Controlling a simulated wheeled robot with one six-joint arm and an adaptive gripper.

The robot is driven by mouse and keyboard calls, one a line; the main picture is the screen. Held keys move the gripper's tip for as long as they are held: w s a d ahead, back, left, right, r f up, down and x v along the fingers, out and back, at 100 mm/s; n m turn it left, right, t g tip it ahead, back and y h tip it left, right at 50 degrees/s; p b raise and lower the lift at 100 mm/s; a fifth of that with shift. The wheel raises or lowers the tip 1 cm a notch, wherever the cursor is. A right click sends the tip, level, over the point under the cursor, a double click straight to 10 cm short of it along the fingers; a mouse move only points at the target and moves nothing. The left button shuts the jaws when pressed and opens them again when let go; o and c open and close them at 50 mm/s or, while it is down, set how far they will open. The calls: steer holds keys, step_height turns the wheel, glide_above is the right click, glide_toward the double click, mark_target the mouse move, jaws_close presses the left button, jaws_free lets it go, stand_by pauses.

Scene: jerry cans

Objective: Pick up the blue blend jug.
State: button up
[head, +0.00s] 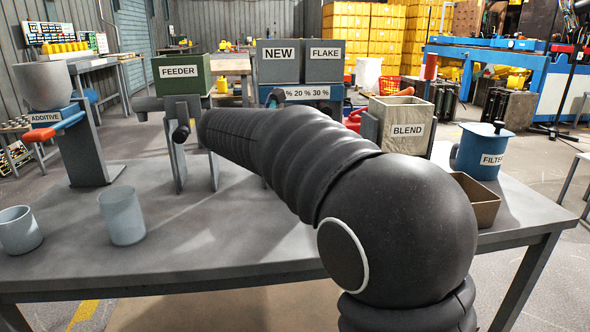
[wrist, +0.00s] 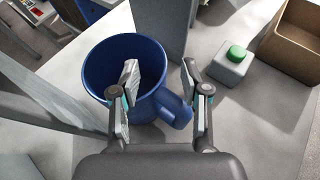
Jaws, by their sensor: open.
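The blue blend jug (wrist: 93,72) stands upright in the wrist view, seen from above with its open mouth showing and its handle (wrist: 175,112) toward the lower right. My gripper (wrist: 159,70) is open above it. The left finger overlaps the jug's mouth and near rim in the picture. The right finger is to the right of the handle, so the handle lies between the two fingers in this view. I see no clear contact, and the exact height gap cannot be told. In the head view my arm hides the jug and the gripper.
In the wrist view a grey block with a green button (wrist: 236,54) and a brown bin (wrist: 292,40) are at the right. In the head view are a BLEND bin (head: 407,130), a blue FILTER container (head: 470,155) and two grey cups (head: 122,216) on the table (head: 180,262).

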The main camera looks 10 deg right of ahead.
steer(key=x, duration=0.4)
jaws_close()
stand_by(0.4)
